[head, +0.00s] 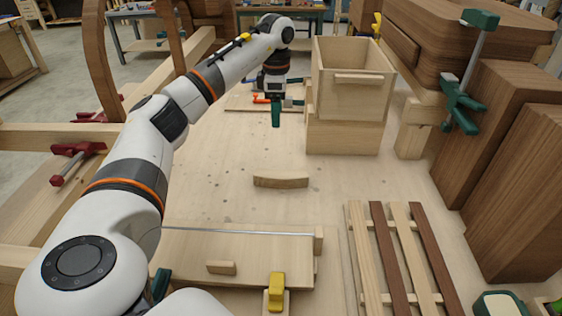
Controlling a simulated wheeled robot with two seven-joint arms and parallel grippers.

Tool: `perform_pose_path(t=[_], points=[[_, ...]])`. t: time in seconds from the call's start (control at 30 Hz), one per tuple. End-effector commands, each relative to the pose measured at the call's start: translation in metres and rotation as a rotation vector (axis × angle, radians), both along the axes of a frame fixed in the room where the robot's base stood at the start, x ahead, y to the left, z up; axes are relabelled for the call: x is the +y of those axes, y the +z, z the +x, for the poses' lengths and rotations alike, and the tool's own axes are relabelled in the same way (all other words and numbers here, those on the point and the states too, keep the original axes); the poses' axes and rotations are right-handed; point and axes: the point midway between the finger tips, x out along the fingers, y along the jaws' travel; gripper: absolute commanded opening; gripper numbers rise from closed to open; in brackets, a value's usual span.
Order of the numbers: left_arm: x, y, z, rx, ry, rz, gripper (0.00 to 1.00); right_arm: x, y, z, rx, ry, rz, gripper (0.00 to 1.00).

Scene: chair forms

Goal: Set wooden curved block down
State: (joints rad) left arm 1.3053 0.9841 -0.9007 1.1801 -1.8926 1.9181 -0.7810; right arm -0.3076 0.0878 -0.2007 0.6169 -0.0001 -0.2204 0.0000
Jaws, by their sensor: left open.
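The wooden curved block (281,180) is a short, pale, slightly bowed piece. It lies on the light wooden bench top (220,185) near the middle of the head view. Nothing touches it. My left arm comes in from the left and reaches over the bench, and my left gripper (276,116) points down beyond the block, clearly apart from it. Its green fingertips are seen nearly edge-on, open, with nothing visible held between them. My right gripper is not in view.
A pale open wooden box (352,82) stands behind and right of the block. Slats (398,255) lie at front right, and a flat board (240,258) lies in front. Dark wooden blocks and a green clamp (460,103) stand at right. Bare bench surrounds the block.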

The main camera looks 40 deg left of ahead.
Motion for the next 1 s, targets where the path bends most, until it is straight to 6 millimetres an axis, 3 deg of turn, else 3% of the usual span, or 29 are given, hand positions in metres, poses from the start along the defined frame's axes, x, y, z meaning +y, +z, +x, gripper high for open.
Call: perform_pose_path(t=[0.03,0.2,0.4,0.63,1.0], points=[[0.0,-0.025,0.0,0.0,0.0,0.0,0.65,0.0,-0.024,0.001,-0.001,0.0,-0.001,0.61],[0.0,-0.074,0.0,0.0,0.0,0.0,0.65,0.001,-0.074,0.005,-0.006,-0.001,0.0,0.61],[0.0,-0.107,0.0,0.0,0.0,0.0,0.65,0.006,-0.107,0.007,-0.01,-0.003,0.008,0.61],[0.0,-0.124,0.0,0.003,0.0,0.0,0.65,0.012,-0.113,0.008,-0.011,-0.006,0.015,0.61],[0.0,-0.178,0.0,0.003,0.0,0.0,0.65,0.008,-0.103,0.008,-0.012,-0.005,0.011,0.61]])
